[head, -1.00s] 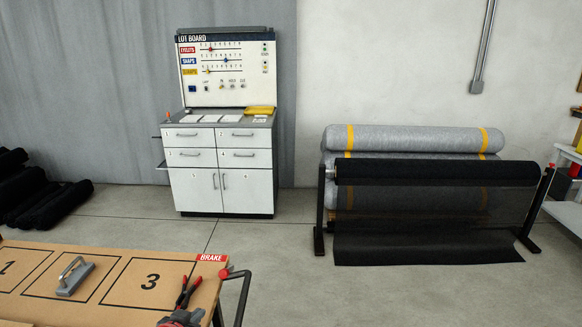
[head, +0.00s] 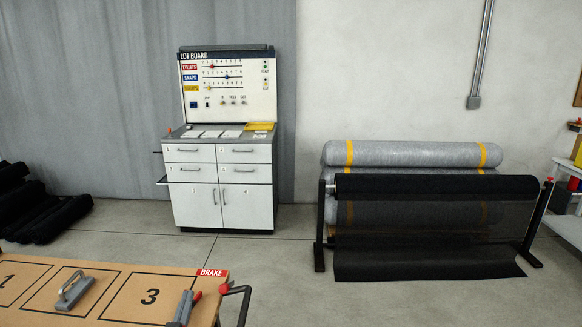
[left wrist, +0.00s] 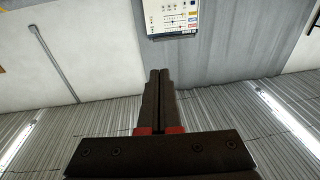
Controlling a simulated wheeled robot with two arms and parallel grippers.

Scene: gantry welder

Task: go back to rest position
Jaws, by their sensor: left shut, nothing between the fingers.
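My right gripper is in neither view.
The table has numbered squares, a grey handled tool (head: 74,291) and a red BRAKE label (head: 212,273) by a knobbed lever. Beyond stand a white cabinet with a lot board (head: 228,87) and a roll rack (head: 435,187). Black rolls (head: 40,210) lie left. The floor between is clear.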

